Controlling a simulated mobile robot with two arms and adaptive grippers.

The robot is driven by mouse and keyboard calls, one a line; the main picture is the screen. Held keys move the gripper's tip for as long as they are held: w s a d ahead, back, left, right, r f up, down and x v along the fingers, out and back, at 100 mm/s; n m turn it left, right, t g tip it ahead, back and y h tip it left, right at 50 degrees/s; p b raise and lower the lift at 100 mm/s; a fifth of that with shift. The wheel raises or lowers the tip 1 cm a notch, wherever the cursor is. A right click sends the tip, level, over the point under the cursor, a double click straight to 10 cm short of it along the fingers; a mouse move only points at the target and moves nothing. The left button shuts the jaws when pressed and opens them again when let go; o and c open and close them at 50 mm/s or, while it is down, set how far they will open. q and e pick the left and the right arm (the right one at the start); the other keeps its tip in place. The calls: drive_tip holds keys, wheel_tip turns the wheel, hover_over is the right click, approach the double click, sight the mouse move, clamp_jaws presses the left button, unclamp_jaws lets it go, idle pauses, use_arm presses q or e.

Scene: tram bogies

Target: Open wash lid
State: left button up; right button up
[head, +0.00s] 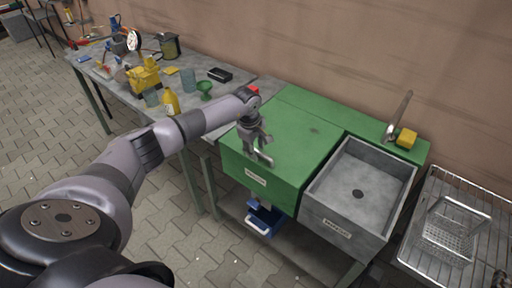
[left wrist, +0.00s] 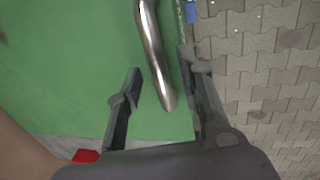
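The wash lid (head: 285,135) is a flat green cover on the left half of the wash unit, lying closed. A shiny metal handle (left wrist: 152,50) stands on it near the front edge; it also shows in the head view (head: 263,157). My left gripper (left wrist: 160,85) is open over the lid, with one finger on each side of the handle's near end. In the head view my left gripper (head: 258,145) hangs above the lid's front left part. I cannot tell whether the fingers touch the handle. My right gripper is not in view.
An open grey sink (head: 360,190) with a drain adjoins the lid on the right. A tap and yellow sponge (head: 406,138) are behind it. A wire rack (head: 455,225) stands at right. A cluttered workbench (head: 230,88) is at left. A red object (left wrist: 85,156) lies behind the lid's left corner.

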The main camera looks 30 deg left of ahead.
use_arm(q)
drive_tip(key=shift+c, duration=0.2)
clamp_jaws()
drive_tip(key=shift+r, duration=0.1)
idle(0.5)
